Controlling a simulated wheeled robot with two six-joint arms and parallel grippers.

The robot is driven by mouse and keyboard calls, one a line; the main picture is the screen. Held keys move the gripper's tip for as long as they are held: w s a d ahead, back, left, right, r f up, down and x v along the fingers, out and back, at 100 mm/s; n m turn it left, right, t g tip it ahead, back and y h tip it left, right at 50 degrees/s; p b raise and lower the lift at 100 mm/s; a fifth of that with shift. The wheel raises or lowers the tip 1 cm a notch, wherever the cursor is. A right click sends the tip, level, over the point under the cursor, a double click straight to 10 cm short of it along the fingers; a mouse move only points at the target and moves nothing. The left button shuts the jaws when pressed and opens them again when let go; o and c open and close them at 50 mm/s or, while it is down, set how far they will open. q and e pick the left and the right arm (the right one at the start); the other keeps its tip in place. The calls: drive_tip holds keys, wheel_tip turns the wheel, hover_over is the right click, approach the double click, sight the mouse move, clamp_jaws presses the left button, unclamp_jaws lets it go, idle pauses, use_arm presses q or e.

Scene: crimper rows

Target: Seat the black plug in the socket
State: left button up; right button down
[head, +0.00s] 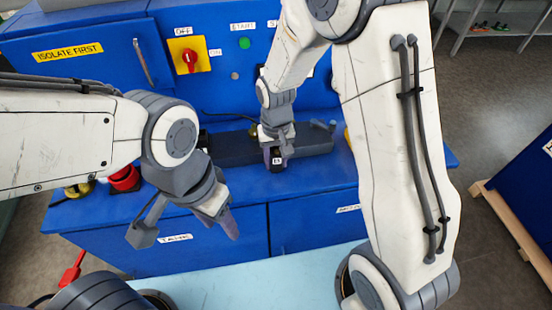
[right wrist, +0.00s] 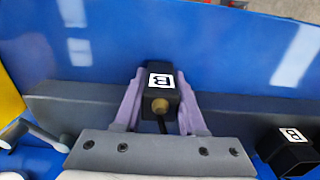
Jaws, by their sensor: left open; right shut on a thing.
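The black plug (right wrist: 158,92) has a white B label, a brass end and a black cable. My right gripper (right wrist: 159,72) is shut on it, one purple finger on each side. In the head view the plug (head: 277,165) shows below my right gripper (head: 277,152), in front of the dark rail. I cannot tell if it touches the bench. A black box with a matching B label, likely the socket (right wrist: 289,151), is at the lower right of the right wrist view, apart from the plug. I cannot make it out in the head view. My left gripper (head: 187,230) is open and empty over the bench front.
The dark grey rail (head: 235,150) runs along the blue bench. Behind stands a blue cabinet with a red switch on a yellow plate (head: 188,56) and a green button (head: 244,43). A grey lever (head: 322,127) is right of the plug. A red part (head: 124,178) is at left.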

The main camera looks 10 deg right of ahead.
drive_tip(key=shift+f, duration=0.15)
drive_tip(key=shift+c, duration=2.4)
unclamp_jaws()
